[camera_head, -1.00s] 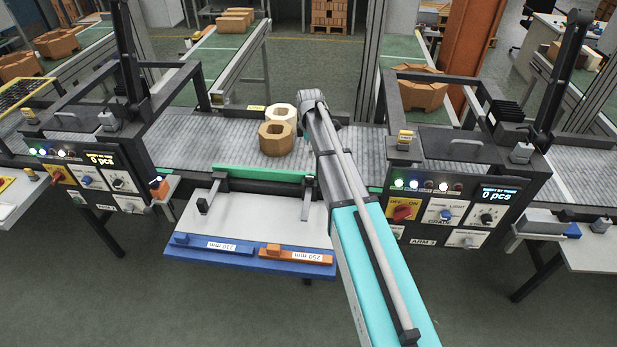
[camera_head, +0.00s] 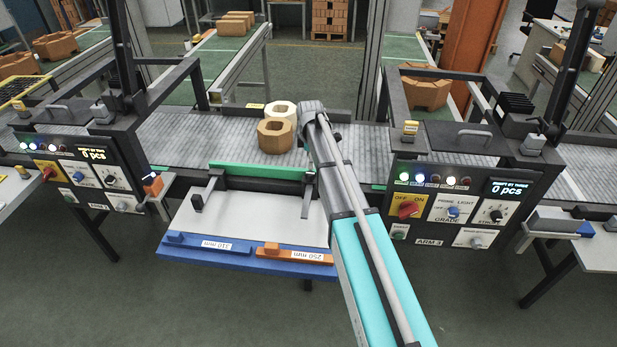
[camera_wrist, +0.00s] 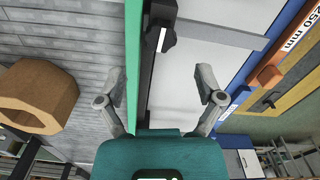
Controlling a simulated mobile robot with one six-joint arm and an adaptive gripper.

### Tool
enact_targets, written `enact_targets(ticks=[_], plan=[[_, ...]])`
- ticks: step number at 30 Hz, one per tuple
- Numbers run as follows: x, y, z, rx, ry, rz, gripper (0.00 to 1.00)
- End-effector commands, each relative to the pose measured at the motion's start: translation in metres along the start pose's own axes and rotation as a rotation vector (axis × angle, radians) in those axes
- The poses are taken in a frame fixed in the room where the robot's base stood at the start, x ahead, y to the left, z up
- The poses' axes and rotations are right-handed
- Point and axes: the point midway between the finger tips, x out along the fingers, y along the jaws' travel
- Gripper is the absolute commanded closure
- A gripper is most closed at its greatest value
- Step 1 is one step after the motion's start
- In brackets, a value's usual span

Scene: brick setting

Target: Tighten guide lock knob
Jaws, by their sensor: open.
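A green guide rail (camera_head: 258,172) runs along the front edge of the conveyor and also shows upright in the wrist view (camera_wrist: 133,50). Beside it, a black knob-like part (camera_wrist: 168,40) sits on the dark bar in the wrist view; I take it for the guide lock knob. My gripper (camera_wrist: 161,82) is open and empty, its two fingers apart on either side of the rail and bar, with the knob ahead of the fingertips. Another dark knob-like end (camera_head: 197,202) shows on the left bracket. In the head view my arm hides the gripper.
A tan brick (camera_head: 275,136) and a pale brick (camera_head: 283,110) stand on the conveyor (camera_head: 215,140). A white plate (camera_head: 250,222) lies before the rail, with blue 310 mm (camera_head: 210,244) and orange 250 mm (camera_head: 293,256) gauges. Control panels (camera_head: 455,212) flank it.

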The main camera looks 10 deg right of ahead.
Motion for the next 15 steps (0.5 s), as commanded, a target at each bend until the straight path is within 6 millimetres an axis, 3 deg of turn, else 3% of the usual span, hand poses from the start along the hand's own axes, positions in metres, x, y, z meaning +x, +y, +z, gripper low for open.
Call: enact_targets(ticks=[15], plan=[[0.044,0.0,0.001,0.001,0.0,0.0,0.13]])
